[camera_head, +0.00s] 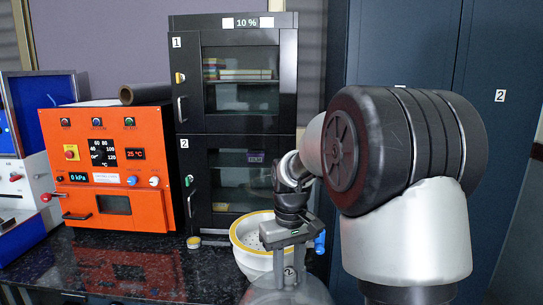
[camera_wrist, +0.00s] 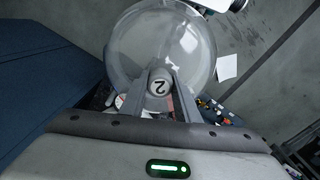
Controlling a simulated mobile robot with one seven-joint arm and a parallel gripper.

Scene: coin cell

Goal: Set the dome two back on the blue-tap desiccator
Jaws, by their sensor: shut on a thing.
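The clear dome two (camera_head: 262,296) hangs below my gripper (camera_head: 289,266), at the bottom of the head view. Its knob, marked 2 (camera_head: 289,275), is between the fingers, which are shut on it. In the wrist view the round dome (camera_wrist: 150,38) and its knob (camera_wrist: 159,87) show between the two fingers (camera_wrist: 160,80). A desiccator base (camera_head: 245,262) with a yellow rim and a white perforated plate stands open on the bench, behind and left of the dome in the picture. A blue tap (camera_head: 320,243) shows right of my gripper; its joint is hidden.
A small yellow-rimmed item (camera_head: 194,242) lies near the cabinet. Dark lockers (camera_head: 415,40) stand at right.

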